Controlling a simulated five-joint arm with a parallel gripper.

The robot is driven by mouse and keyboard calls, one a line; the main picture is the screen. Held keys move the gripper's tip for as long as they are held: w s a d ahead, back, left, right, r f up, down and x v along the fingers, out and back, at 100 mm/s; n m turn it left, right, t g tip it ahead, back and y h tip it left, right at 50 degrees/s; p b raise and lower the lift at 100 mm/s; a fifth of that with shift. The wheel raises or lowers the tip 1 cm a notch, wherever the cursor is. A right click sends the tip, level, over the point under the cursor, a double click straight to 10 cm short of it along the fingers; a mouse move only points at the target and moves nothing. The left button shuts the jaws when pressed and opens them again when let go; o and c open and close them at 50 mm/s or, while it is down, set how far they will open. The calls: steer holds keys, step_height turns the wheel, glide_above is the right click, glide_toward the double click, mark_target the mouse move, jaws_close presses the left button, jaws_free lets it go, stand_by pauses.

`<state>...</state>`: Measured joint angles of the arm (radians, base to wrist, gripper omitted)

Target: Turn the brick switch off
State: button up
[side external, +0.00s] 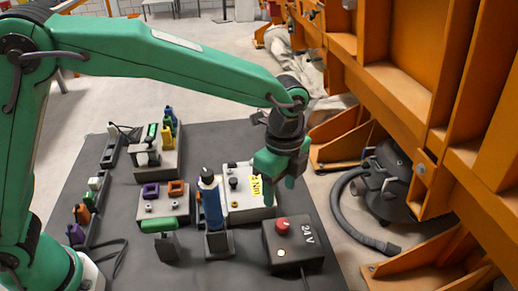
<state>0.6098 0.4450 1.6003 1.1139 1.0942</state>
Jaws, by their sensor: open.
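A dark grey box (294,249) marked "24 V" stands at the front right of the mat. A red button (283,226) is on its top, with a small pale round spot (281,253) lower down on it. A cable leaves its near side. I cannot tell for certain that this box is the brick, nor whether its switch is on or off. My gripper (281,179) is open and empty, pointing down. It appears above and behind the box in the picture, near the right edge of the white panel (236,207), and apart from the box.
A green handle (159,225) and a panel with purple and orange squares (163,205) are farther left. An orange steel frame (440,140) and a hose (352,215) bound the dark mat (90,245) on the right.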

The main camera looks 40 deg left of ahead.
mark_target(283, 223)
steer(key=shift+d+f+m, duration=0.4)
steer(key=shift+d+f, duration=0.3)
steer(key=shift+d, duration=0.1)
steer(key=shift+s+f, duration=0.15)
steer(key=shift+f, duration=3.75)
steer(key=c, duration=1)
